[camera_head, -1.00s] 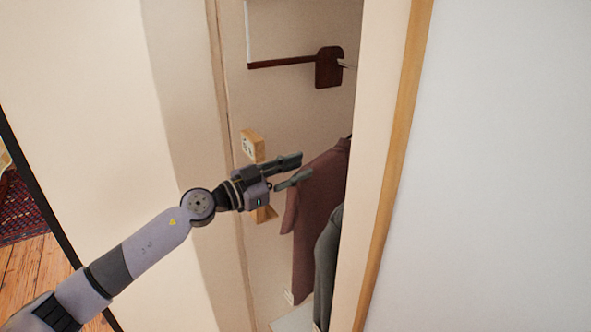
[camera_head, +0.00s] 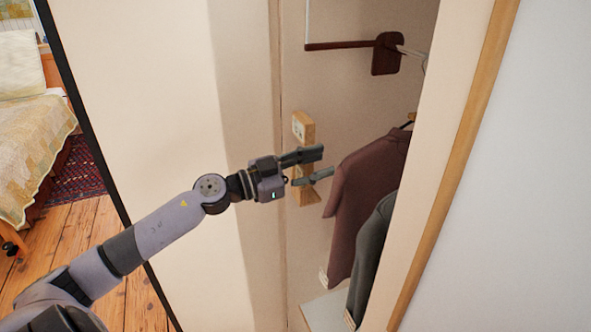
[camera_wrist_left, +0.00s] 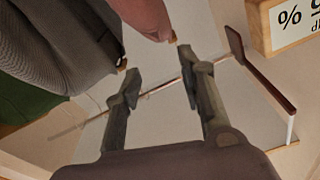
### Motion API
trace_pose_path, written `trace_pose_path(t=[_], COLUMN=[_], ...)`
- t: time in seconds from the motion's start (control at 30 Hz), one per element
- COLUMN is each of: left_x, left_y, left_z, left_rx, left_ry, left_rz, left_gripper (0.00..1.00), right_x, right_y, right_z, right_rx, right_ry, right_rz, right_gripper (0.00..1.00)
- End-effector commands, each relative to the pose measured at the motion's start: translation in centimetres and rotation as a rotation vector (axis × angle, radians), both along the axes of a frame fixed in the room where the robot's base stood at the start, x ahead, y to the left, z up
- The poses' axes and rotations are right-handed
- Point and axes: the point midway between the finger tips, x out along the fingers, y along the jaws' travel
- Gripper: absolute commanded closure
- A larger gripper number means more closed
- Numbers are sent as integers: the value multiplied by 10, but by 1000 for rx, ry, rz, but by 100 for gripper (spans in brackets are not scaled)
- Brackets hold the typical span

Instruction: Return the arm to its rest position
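My left arm (camera_head: 165,228) reaches in from the lower left across the pale wardrobe door. My left gripper (camera_head: 322,164) is at the opening of the wardrobe, its fingers apart and nothing between them. In the left wrist view the two fingers (camera_wrist_left: 157,83) are also spread and empty. The gripper is left of a maroon garment (camera_head: 367,195) and seems apart from it. My right gripper is not in view.
A dark grey garment (camera_head: 372,255) hangs beside the maroon one, below a rail with a dark bracket (camera_head: 387,54). A small wooden block (camera_head: 303,128) is just behind the gripper. The wardrobe's wooden edge (camera_head: 455,165) stands right. A bed (camera_head: 35,150) and wooden floor (camera_head: 85,233) show left.

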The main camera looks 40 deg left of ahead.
Motion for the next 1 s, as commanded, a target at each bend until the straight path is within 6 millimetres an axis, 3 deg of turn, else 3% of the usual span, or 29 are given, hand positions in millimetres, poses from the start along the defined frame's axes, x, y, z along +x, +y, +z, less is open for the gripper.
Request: trace_pose_path(t=[0.4,0.77,0.87,1.0], left_x=[-39,-40,-33,-21], left_y=[26,33,51,95], left_z=[-4,-9,-32,-99], left_rx=[-1,-6,-30,-72], left_ry=[0,2,19,75], left_rz=[1,15,72,224], left_gripper=[63,63,63,63], right_x=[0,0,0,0], right_y=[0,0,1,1], right_z=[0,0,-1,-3], right_rx=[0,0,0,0], right_ry=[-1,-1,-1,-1], right_rz=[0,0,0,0], right_gripper=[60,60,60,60])
